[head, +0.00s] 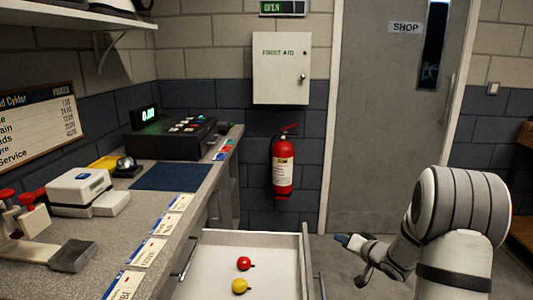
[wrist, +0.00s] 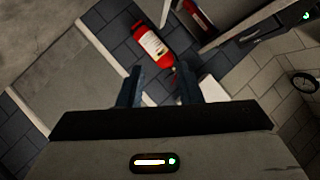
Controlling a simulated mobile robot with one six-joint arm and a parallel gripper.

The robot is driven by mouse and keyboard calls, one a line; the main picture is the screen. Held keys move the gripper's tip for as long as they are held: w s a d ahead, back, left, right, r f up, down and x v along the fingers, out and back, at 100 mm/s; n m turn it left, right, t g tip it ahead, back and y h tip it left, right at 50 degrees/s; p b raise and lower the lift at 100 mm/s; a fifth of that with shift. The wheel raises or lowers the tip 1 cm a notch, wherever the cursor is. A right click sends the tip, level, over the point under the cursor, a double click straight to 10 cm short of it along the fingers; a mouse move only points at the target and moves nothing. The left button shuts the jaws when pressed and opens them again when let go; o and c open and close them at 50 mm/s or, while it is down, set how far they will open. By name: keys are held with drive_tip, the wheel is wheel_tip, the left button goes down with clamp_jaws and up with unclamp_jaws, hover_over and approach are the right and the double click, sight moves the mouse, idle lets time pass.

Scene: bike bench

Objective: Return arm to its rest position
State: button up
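My gripper (head: 357,252) is at the lower right of the head view, to the right of the open drawer (head: 210,239) and clear of it. In the wrist view my gripper (wrist: 160,86) shows two dark fingers apart with nothing between them. Behind them are the wall and the red fire extinguisher (wrist: 157,50). My arm rises at the right edge of the head view and bends down toward the gripper. The drawer holds a red ball-shaped item (head: 244,263) and a yellow one (head: 239,286).
The counter (head: 150,222) on the left carries a cash register (head: 172,137), a small white device (head: 88,190) and a red-handled clamp (head: 50,240). The fire extinguisher (head: 282,167) hangs on the wall below a first aid cabinet (head: 281,69). A grey door (head: 384,120) stands behind my arm.

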drive_tip(key=s+r+g+h+p, duration=0.3)
drive_tip(key=s+r+h+p, duration=0.35)
drive_tip(key=s+r, duration=0.65)
drive_tip(key=s+a+r+n+g+p, duration=0.1)
drive_tip(key=s+a+r+g+p, duration=0.1)
drive_tip(key=s, duration=0.9)
drive_tip(key=s+a+r+n+g+y+p, duration=0.1)
drive_tip(key=s+a+r+n+g+p, duration=0.1)
drive_tip(key=s+a+r+g, duration=0.3)
drive_tip(key=s+a+r, duration=0.1)
drive_tip(key=s+a, duration=0.2)
drive_tip(key=s, duration=0.4)
drive_tip(key=shift+n+p, duration=0.3)
drive_tip(key=shift+y, duration=0.25)
